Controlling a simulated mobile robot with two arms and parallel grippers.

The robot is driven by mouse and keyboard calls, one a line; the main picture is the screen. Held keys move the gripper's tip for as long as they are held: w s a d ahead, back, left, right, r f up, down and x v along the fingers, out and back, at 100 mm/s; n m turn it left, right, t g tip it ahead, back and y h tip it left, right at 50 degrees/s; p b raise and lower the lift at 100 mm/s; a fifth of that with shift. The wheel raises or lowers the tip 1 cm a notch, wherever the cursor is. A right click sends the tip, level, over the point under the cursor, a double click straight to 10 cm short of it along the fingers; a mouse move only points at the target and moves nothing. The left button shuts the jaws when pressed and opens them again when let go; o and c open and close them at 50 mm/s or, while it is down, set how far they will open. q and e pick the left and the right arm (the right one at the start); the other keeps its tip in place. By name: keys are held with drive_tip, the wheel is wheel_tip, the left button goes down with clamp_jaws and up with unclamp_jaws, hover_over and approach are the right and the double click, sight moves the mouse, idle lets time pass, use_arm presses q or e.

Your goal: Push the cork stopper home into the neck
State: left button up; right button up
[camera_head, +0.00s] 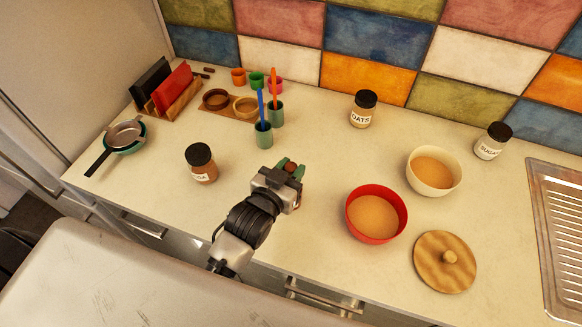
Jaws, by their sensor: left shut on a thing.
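My left gripper (291,169) is low over the middle of the pale counter (320,150), its arm coming in from the front. It is shut on a small reddish-brown thing that shows between its green tips. The gripper hides most of that thing, so I cannot tell whether it is the cork stopper. No bottle neck can be made out. My right gripper is not in view.
A dark-lidded jar (201,170) and a green cup with a blue-handled tool (263,137) stand left of the gripper. A red bowl (353,229), cream bowl (413,180) and wooden lid (430,268) are right. Oats (362,118) and sugar (487,150) jars stand behind.

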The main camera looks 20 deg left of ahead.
use_arm(q)
drive_tip(key=shift+p, duration=0.5)
idle(1.1)
drive_tip(key=shift+f+b, duration=0.5)
drive_tip(key=shift+f, duration=0.45)
drive_tip(key=shift+r+p, duration=0.5)
drive_tip(key=shift+p, duration=0.2)
idle(0.5)
drive_tip(key=shift+p, duration=0.75)
idle(1.0)
drive_tip(key=shift+f+b, duration=0.45)
drive_tip(key=shift+f, duration=0.1)
drive_tip(key=shift+r, duration=0.1)
drive_tip(key=shift+r+p, duration=0.5)
drive_tip(key=shift+p, duration=0.25)
